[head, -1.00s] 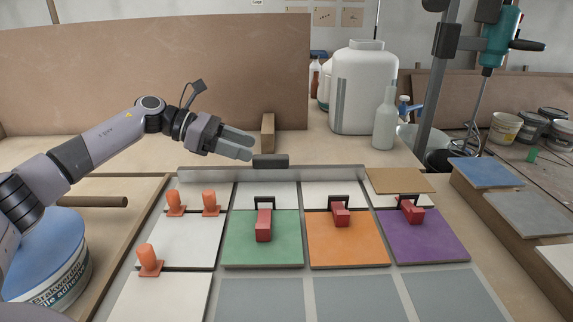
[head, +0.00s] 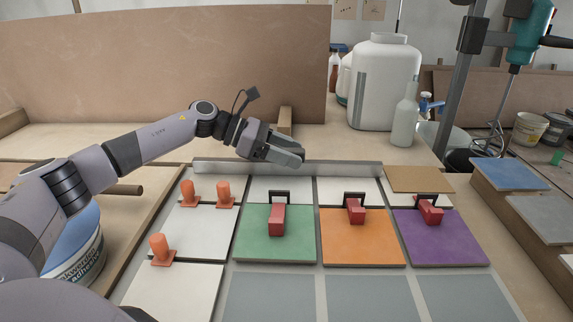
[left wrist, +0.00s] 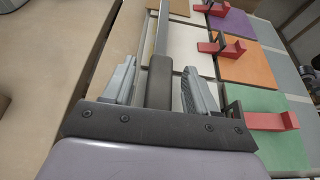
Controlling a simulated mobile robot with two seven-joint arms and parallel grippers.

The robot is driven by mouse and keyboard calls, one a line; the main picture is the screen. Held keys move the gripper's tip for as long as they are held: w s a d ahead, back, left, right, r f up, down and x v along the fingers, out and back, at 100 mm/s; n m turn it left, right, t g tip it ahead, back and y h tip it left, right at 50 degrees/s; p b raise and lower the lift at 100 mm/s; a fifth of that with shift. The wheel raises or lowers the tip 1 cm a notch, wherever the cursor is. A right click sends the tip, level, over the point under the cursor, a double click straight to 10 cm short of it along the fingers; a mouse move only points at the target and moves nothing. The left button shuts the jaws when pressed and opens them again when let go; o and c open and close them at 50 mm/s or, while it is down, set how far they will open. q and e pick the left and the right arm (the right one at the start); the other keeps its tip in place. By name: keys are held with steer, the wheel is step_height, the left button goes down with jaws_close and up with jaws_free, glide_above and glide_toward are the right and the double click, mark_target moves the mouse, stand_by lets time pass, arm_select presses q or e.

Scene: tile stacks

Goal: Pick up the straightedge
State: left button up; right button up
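The straightedge (head: 345,169) is a long grey metal bar lying along the back edge of the tiles. Its dark handle (left wrist: 160,82) shows in the left wrist view, and the grey bar (left wrist: 163,28) runs on beyond it. My left gripper (head: 294,158) is at the handle in the head view and mostly hides it. In the left wrist view my left gripper (left wrist: 158,88) is open, one finger on each side of the handle, with a gap at both sides. My right gripper is not in view.
Green (head: 257,248), orange (head: 340,245) and purple (head: 460,240) tiles carry red-handled clamps. Orange pegs (head: 162,250) stand on white tiles at the left. A wooden block (head: 285,118) stands behind the gripper. A white jug (head: 385,90) and bottle (head: 404,122) stand at the back.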

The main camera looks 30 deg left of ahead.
arm_select(q)
jaws_close()
steer(key=shift+r, duration=0.15)
